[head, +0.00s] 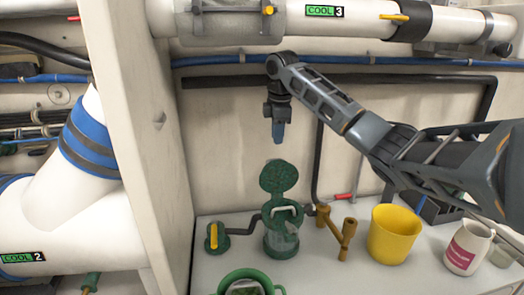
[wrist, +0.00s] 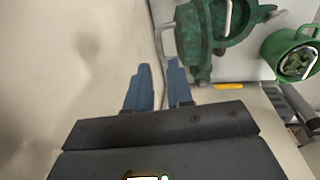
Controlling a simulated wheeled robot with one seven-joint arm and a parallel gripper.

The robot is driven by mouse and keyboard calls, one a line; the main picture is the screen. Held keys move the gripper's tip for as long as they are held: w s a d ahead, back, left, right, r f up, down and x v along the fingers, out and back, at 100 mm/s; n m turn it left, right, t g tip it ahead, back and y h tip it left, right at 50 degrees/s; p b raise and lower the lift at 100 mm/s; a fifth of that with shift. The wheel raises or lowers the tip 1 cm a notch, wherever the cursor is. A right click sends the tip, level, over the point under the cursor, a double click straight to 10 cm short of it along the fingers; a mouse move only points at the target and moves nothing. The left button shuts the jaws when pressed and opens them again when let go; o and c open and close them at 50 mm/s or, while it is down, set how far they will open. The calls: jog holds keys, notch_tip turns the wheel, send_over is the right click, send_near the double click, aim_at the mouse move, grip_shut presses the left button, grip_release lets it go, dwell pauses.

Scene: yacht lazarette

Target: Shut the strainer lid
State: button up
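The green strainer (head: 281,238) stands on the white shelf, with a pale metal loop at its front. Its round green lid (head: 278,177) stands raised, roughly upright, above the body, so the strainer is open. My gripper (head: 278,143) points down just above the lid, apart from it in the head view. In the wrist view my gripper (wrist: 158,70) has its two blue fingers a little apart with nothing between them. Mottled green strainer parts (wrist: 205,40) show beyond the fingertips there; which part is the lid is hard to tell.
A green pot (head: 250,274) stands in front of the strainer and a green valve with a yellow handle (head: 214,238) to its left. A brass fitting (head: 345,238), yellow bucket (head: 393,236) and mug (head: 468,248) stand right. A white partition (head: 135,130) rises left; pipes (head: 350,19) run above.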

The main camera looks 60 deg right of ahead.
aim_at(277, 171)
jog(key=shift+w+d+f+p, duration=0.15)
jog(key=shift+f, duration=1.1)
jog(key=shift+w+d+f+p, duration=0.15)
jog(key=shift+w+f, duration=0.05)
jog(key=shift+f, duration=1.1)
jog(key=shift+w+d+f+p, duration=0.15)
jog(key=shift+f, duration=1.1)
jog(key=shift+c, duration=0.4)
grip_shut()
